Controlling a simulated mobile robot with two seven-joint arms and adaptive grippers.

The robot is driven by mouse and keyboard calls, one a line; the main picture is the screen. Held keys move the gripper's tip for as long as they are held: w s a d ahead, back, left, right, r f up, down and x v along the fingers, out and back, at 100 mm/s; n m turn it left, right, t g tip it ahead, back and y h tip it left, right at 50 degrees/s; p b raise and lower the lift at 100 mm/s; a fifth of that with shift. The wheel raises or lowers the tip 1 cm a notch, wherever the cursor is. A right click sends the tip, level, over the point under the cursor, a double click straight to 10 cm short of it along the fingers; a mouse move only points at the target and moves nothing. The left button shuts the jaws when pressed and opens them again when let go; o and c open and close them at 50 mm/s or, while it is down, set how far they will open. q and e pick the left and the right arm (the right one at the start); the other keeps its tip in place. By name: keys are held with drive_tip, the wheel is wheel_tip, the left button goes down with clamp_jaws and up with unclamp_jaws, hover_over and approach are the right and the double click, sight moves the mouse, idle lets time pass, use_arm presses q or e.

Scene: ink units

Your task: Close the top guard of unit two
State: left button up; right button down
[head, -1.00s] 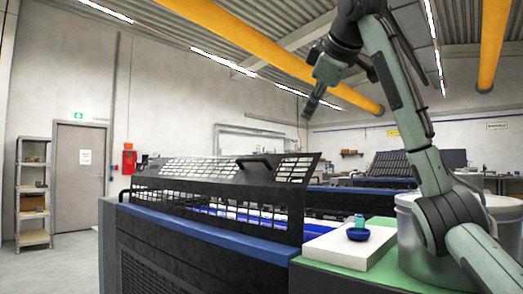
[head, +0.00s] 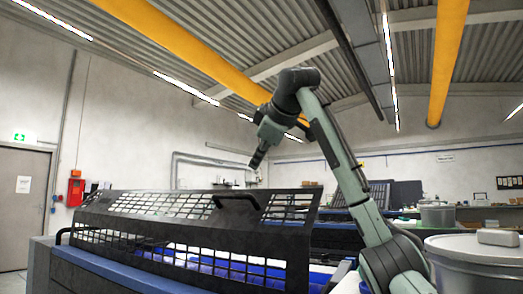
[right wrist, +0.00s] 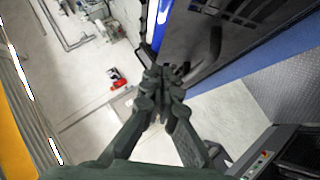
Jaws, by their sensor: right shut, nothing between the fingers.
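A black grid guard (head: 190,225) with a dark bar handle (head: 237,199) stands raised along the top of the near ink unit (head: 110,275). Blue rollers (head: 255,271) show through and below it. No unit number is readable. My right gripper (head: 256,161) is shut and empty, pointing down above and slightly right of the handle, apart from it in the picture. In the right wrist view its fingertips (right wrist: 166,74) are together, with the dark unit beyond. My left gripper is out of view.
Another unit with a dark raised guard (head: 357,194) stands behind at the right. A metal drum (head: 480,262) with a grey item on its lid stands at the right front. A door (head: 22,205) and a red wall box (head: 75,190) are at far left.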

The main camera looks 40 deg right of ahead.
sight(258, 197)
drive_tip(key=x, duration=0.4)
drive_tip(key=shift+w+d+f, duration=0.2)
drive_tip(key=shift+d+f, duration=0.25)
drive_tip(key=shift+w+d+f, duration=0.15)
drive_tip(key=shift+d+f, duration=0.3)
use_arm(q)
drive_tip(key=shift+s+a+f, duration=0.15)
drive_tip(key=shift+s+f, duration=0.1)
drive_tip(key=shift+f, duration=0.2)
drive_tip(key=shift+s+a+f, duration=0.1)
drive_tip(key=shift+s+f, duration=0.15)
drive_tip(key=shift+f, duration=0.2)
use_arm(e)
drive_tip(key=shift+w+d+f, duration=0.2)
drive_tip(key=shift+d+f, duration=0.25)
drive_tip(key=shift+w, duration=0.1)
